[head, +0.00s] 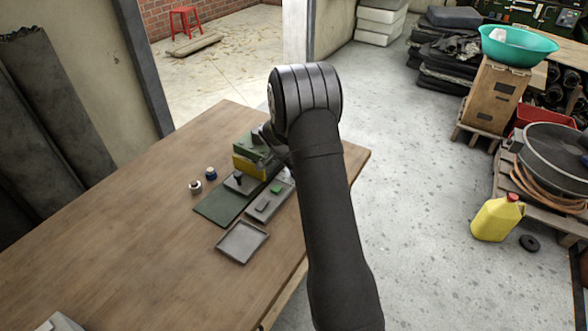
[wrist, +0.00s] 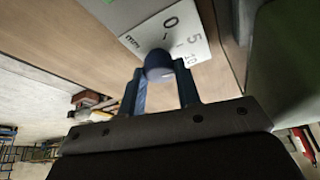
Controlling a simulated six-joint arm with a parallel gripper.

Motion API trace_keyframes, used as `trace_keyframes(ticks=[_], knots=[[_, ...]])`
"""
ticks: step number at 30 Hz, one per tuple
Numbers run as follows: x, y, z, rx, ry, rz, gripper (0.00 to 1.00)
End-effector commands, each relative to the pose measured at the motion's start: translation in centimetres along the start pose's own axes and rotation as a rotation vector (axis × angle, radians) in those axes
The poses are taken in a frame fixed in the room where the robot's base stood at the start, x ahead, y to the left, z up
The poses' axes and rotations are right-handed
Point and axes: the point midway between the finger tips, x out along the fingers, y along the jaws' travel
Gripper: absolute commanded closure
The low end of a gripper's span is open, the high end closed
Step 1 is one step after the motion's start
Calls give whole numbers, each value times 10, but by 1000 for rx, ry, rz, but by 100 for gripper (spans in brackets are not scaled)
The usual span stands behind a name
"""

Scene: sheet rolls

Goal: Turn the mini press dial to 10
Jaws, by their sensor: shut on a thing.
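The mini press dial (wrist: 158,58) is a dark blue round knob in the wrist view. It stands out from a white scale plate (wrist: 187,24) marked "mm", 0, 5 and 10. My gripper (wrist: 161,75) has one finger on each side of the knob and is shut on it. I cannot make out where the dial points. In the head view the mini press (head: 249,164), green and yellow, stands on the table beyond a green mat. My arm hides the dial and most of the gripper there.
On the wooden table (head: 130,215), a green mat (head: 217,208), a grey tray (head: 242,242) and two small rolls, one white (head: 195,187) and one blue (head: 211,173), lie near the press.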

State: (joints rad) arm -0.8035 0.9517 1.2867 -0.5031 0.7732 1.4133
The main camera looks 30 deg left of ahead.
Motion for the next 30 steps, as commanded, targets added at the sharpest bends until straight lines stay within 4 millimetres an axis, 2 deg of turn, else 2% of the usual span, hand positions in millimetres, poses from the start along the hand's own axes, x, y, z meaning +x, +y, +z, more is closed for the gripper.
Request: trace_keyframes(ticks=[11,12,15,25,30], knots=[[0,0,1,4,-2,1,92],[0,0,1,4,-2,1,66],[0,0,1,3,-1,1,48],[-3,0,0,3,-1,0,48],[-24,-1,0,3,0,-1,48]])
